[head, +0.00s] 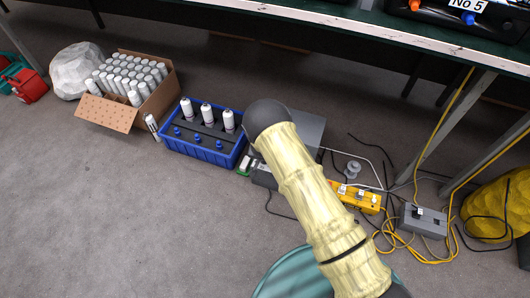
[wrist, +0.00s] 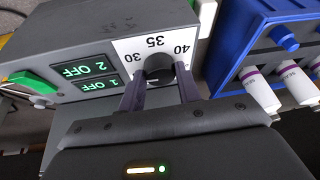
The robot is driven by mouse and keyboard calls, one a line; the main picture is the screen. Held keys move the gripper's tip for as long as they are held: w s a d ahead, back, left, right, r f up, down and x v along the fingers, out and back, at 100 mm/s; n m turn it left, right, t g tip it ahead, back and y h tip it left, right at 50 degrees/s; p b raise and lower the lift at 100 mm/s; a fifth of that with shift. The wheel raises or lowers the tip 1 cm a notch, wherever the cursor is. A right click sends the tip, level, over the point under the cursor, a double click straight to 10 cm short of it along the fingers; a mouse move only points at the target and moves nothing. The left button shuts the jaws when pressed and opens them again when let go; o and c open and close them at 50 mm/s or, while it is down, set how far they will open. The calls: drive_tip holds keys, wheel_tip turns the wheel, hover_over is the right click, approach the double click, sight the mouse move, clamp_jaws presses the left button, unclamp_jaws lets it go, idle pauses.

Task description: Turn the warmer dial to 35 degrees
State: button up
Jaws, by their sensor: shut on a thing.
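The warmer (wrist: 105,30) is a grey box with a white scale plate (wrist: 128,46) marked 30, 35 and 40 in the wrist view. Its dark round dial (wrist: 158,66) sits below the 35. My gripper (wrist: 160,84) is shut on the dial, one finger on each side. Where the dial's pointer stands is too dark to tell. Two displays (wrist: 95,75) beside the plate read "1 OFF" and "2 OFF". In the head view the warmer (head: 308,130) is partly hidden behind my arm, and the dial and gripper are hidden.
A blue crate (head: 203,154) with white bottles stands close beside the warmer; it also shows in the wrist view (wrist: 228,58). A green switch (wrist: 32,82) is on the warmer's front. A yellow power strip (head: 358,197), a grey box (head: 424,222) and loose cables lie to the right.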

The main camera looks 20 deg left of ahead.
drive_tip(key=shift+s+a+m+h+p, duration=0.15)
drive_tip(key=shift+m+h+p, duration=0.45)
drive_tip(key=shift+m, duration=0.6)
drive_tip(key=m+b, duration=0.1)
drive_tip(key=m+h+b, duration=0.1)
drive_tip(key=m, duration=0.1)
drive_tip(key=shift+a+f+m, duration=0.15)
drive_tip(key=shift+a+m, duration=0.05)
drive_tip(key=shift+m, duration=0.1)
drive_tip(key=m+b, duration=0.1)
drive_tip(key=m, duration=0.1)
drive_tip(key=m+g+h+b, duration=0.1)
drive_tip(key=m+b, duration=0.1)
drive_tip(key=m+h+b, duration=0.1)
drive_tip(key=m+b, duration=0.1)
drive_tip(key=shift+w+a+g, duration=0.15)
drive_tip(key=shift+w+g, duration=0.1)
drive_tip(key=shift+g, duration=0.15)
drive_tip(key=m+b, duration=0.1)
drive_tip(key=m, duration=0.1)
drive_tip(key=m+g+b, duration=0.1)
drive_tip(key=m+b, duration=0.1)
drive_tip(key=m, duration=0.1)
drive_tip(key=shift+w+a+g+h, duration=0.1)
drive_tip(key=shift+g+h, duration=0.2)
drive_tip(key=shift+h, duration=0.1)
drive_tip(key=o, duration=1)
drive_tip(key=shift+c, duration=0.2)
